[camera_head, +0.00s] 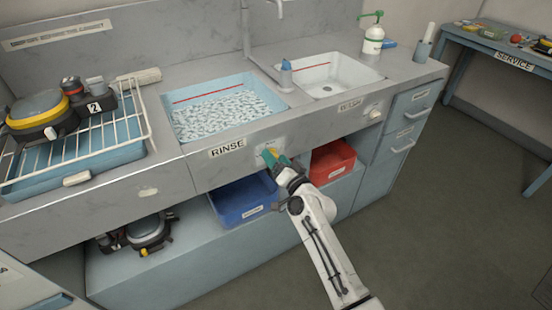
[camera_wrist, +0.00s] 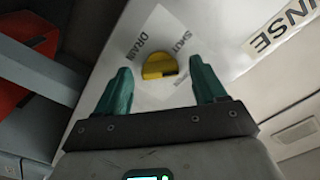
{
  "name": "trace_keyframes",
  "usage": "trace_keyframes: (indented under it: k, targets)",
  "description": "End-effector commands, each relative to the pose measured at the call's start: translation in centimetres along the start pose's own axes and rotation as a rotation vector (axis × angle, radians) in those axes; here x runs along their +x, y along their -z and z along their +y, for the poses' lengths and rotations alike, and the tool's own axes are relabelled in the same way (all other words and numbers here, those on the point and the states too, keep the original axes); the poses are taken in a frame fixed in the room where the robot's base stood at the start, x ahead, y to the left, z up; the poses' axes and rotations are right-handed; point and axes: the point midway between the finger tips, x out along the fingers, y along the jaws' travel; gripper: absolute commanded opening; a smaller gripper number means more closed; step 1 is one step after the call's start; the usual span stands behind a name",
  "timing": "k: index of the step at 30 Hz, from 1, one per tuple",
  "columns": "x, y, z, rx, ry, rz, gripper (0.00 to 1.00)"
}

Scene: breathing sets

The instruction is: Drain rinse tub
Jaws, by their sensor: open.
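The rinse tub (camera_head: 195,88) is a light blue basin sunk in the counter, with a red line on its back wall. Pale rippled water fills its lower part. The RINSE label (camera_head: 227,152) is on the counter front below it. Beside the label, a yellow knob (camera_wrist: 156,66) sits on a white plate (camera_wrist: 150,98) marked DRAIN and SHUT; other small print is hard to read. My gripper (camera_wrist: 161,70) is open, its green fingers on either side of the knob, with visible gaps. In the head view my gripper (camera_head: 274,158) hides most of the knob.
A second white basin (camera_head: 345,85) is to the right, with a faucet between the two. A wire rack (camera_head: 90,150) holding equipment is on the left. Blue (camera_head: 240,205) and red (camera_head: 330,162) bins stand on the shelf below. Floor at the right is clear.

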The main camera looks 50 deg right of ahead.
Motion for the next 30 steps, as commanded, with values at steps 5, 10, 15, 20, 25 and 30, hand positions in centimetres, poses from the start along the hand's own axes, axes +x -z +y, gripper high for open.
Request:
trace_keyframes:
  k: [5, 10, 15, 20, 25, 30]
  targets:
    - [-2.9, -0.1, 0.1, -0.002, -0.002, -0.002, 0.7]
    - [-6.1, -0.1, 0.1, -0.002, -0.002, -0.003, 0.7]
    - [-8.7, -0.1, 0.1, -0.001, -0.001, -0.002, 0.7]
    - [-9.9, -0.1, 0.1, 0.0, -0.001, -0.001, 0.7]
    - [-10.2, 0.0, 0.0, 0.0, 0.0, 0.0, 0.7]
    - [-10.1, 0.0, 0.0, 0.0, 0.0, 0.0, 0.7]
